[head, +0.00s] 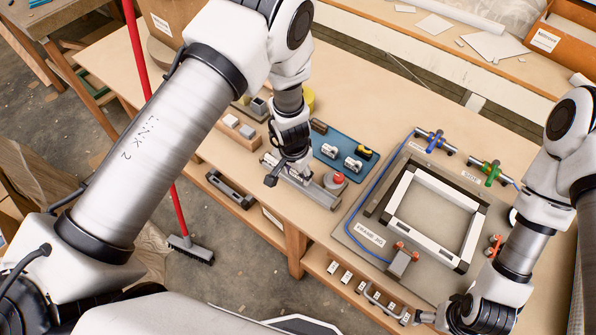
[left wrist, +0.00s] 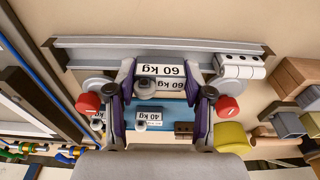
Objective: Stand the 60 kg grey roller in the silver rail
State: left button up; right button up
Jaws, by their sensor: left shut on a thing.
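The silver rail (head: 322,193) lies along the front of the bench; it crosses the top of the left wrist view (left wrist: 110,57). My left gripper (head: 290,173) is over the rail. In the left wrist view its purple-sided fingers (left wrist: 166,76) are shut on the grey roller (left wrist: 160,70), whose label reads 60 kg. The roller is at the rail's near edge in that view; whether it rests in the rail cannot be told. Its underside is hidden. A white block-like roller (left wrist: 240,66) sits at one end of the rail. My right gripper (head: 440,317) is at the lower right, its fingers unclear.
A blue mat (head: 340,140) behind the rail holds other rollers, one labelled 40 kg (left wrist: 148,116). Wooden blocks (head: 236,132) lie left.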

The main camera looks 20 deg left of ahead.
pick_arm(q)
jog(key=shift+f, duration=0.1)
jog(key=shift+f+b, duration=0.55)
jog(key=shift+b, duration=0.2)
jog(key=shift+s+f+b, duration=0.15)
jog(key=shift+f+b, duration=0.3)
jog(key=shift+b, duration=0.3)
jog(key=o, duration=1.3)
jog(key=shift+a, duration=0.1)
